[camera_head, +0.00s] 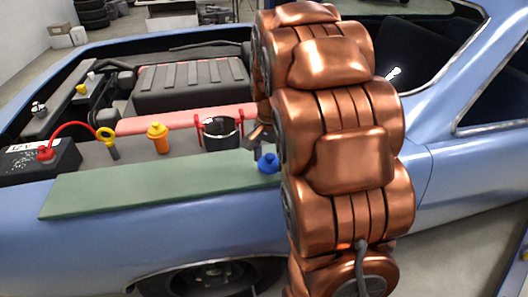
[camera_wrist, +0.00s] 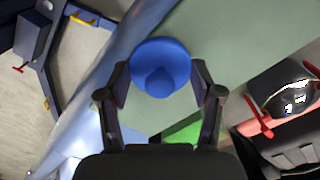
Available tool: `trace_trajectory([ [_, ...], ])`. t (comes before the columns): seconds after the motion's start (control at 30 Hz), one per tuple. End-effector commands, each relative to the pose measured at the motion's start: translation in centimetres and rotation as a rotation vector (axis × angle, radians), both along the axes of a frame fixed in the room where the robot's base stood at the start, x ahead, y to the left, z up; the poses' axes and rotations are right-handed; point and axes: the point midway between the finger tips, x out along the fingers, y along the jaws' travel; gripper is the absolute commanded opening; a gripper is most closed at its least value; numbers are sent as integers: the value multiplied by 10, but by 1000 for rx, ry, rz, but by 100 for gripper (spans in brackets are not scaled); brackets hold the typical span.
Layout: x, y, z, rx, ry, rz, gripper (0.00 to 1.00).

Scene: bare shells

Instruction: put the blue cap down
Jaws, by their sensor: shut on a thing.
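The blue cap (camera_head: 268,164) shows at the right end of the green mat (camera_head: 150,192), partly hidden by my copper arm. In the wrist view the blue cap (camera_wrist: 160,66) sits between both fingertips, its knob facing the camera. My gripper (camera_head: 258,142) is shut on the cap; its dark fingers also show in the wrist view (camera_wrist: 160,85). The green mat (camera_wrist: 225,35) lies behind the cap there. I cannot tell whether the cap touches the mat or is slightly above it.
A black pot with red handles (camera_head: 221,132), an orange bottle (camera_head: 158,137), a yellow-ringed dipstick (camera_head: 108,138) and a battery (camera_head: 40,160) stand behind the mat. A pink strip (camera_head: 185,121) lies farther back. The mat's left and middle are bare. The blue car body (camera_head: 150,238) slopes away in front.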

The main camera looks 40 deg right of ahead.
Motion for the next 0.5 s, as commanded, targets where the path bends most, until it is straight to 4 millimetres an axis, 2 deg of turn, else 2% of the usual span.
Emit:
trace_trajectory([
  [0.2,29,-11,-1,0,0,0,36],
  [0.5,57,-22,-5,0,0,0,36],
])
